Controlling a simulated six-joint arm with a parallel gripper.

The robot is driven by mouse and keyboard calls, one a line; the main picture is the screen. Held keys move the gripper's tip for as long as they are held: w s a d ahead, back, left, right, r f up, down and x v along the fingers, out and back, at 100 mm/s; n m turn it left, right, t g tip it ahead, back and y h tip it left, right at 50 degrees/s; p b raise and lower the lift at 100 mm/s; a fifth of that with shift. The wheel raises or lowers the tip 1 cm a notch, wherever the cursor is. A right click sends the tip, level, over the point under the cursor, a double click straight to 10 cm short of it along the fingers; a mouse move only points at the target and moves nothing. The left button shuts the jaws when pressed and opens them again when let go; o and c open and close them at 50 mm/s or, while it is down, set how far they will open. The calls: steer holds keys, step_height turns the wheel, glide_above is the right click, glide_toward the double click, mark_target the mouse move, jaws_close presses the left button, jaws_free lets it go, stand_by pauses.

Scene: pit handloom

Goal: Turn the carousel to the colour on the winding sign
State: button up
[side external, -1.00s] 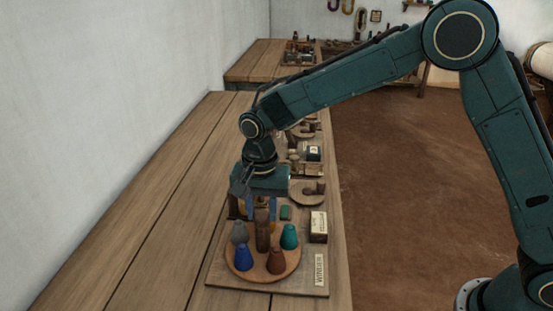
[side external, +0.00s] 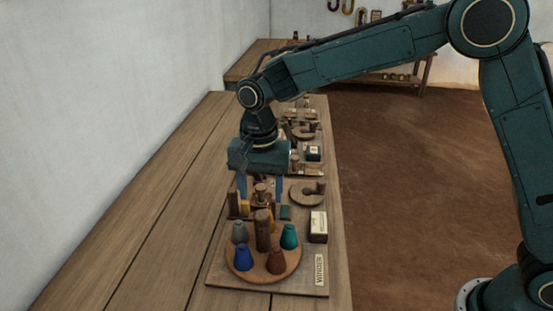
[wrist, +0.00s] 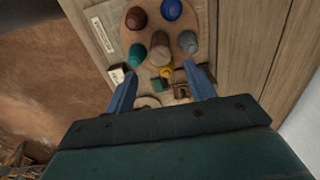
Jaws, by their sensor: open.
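The carousel is a round wooden disc (side external: 262,274) on a board. A brown post (side external: 263,232) stands at its middle. Around it are a grey cone (side external: 240,233), a blue cone (side external: 243,258), a red-brown cone (side external: 276,261) and a teal cone (side external: 289,237). A yellow cone (wrist: 166,72) shows in the wrist view, on the gripper's side of the post. A small green patch (side external: 285,212) lies behind the disc; I cannot tell whether it is the winding sign. My gripper (side external: 260,194) is open and empty, fingers pointing down, above and behind the carousel.
A label plate (side external: 320,269) lies on the board's right front. A box with a pale top (side external: 318,222) stands right of the disc. Other wooden fixtures (side external: 307,193) line the bench behind. The bench's left side (side external: 165,215) is clear.

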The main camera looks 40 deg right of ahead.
step_height(320, 180, up, 8)
steer(key=shift+r, duration=0.15)
stand_by(0.6)
steer(key=s+d+r+n+t, duration=0.35)
steer(key=s+d+r, duration=0.35)
steer(key=s+d, duration=0.5)
steer(key=s+d+f+n+t, duration=0.1)
steer(key=s+d+f+n, duration=0.1)
steer(key=s, duration=0.5)
steer(key=s+d+f+n+t, duration=0.1)
steer(key=s+d+f+n, duration=0.1)
steer(key=s+d, duration=0.3)
steer(key=s+n, duration=0.1)
steer(key=s, duration=0.2)
steer(key=shift+s+n, duration=0.25)
steer(key=shift+n, duration=0.1)
